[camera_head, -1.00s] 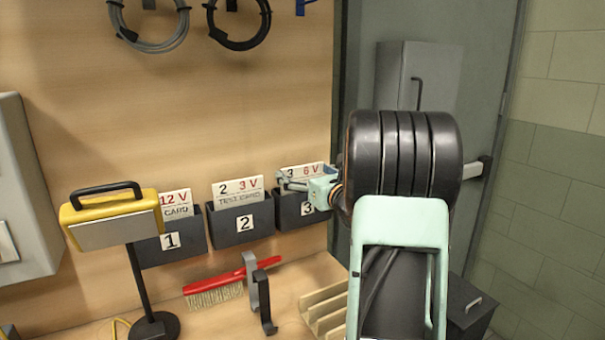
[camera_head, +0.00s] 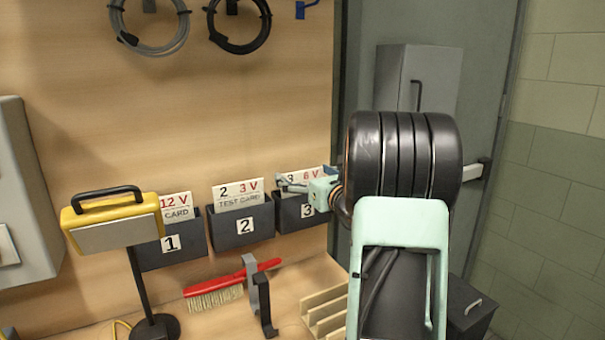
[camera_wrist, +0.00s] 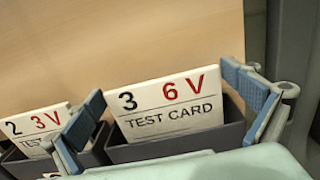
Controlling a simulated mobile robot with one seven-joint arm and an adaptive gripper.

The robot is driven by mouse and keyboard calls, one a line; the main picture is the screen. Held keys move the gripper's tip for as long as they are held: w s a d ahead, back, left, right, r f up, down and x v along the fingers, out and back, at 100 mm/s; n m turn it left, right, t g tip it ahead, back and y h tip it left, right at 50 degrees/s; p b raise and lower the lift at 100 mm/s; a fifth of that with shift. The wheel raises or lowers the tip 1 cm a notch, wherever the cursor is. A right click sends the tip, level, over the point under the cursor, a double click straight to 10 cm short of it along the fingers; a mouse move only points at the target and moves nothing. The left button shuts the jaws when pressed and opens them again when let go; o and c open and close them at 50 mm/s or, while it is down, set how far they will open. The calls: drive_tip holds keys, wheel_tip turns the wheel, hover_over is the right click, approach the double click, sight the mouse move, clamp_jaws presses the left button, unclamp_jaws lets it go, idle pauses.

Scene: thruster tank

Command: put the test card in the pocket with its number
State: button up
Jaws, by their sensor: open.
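The test card (camera_head: 312,175) marked 3 and 6 V stands in the dark pocket (camera_head: 290,212) labelled 3, its upper part showing above the rim. In the wrist view the card (camera_wrist: 168,108) sits upright in its pocket (camera_wrist: 180,144), its lower edge hidden. My gripper (camera_wrist: 162,86) is open, with one blue-padded finger on each side of the card; gaps show between pads and card. In the head view my gripper (camera_head: 290,183) is in front of the card and partly covers it.
Pocket 2 (camera_head: 228,232) holds a 3 V card (camera_head: 238,195) and pocket 1 (camera_head: 190,246) a 12 V card (camera_head: 177,206). A yellow lamp (camera_head: 112,222) partly hides pocket 1. A red brush (camera_head: 215,290) and wooden rack (camera_head: 325,312) are below the pockets.

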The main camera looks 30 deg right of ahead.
drive_tip(key=s+b, duration=0.2)
drive_tip(key=s, duration=1)
drive_tip(key=shift+a, duration=0.35)
drive_tip(key=shift+r, duration=0.1)
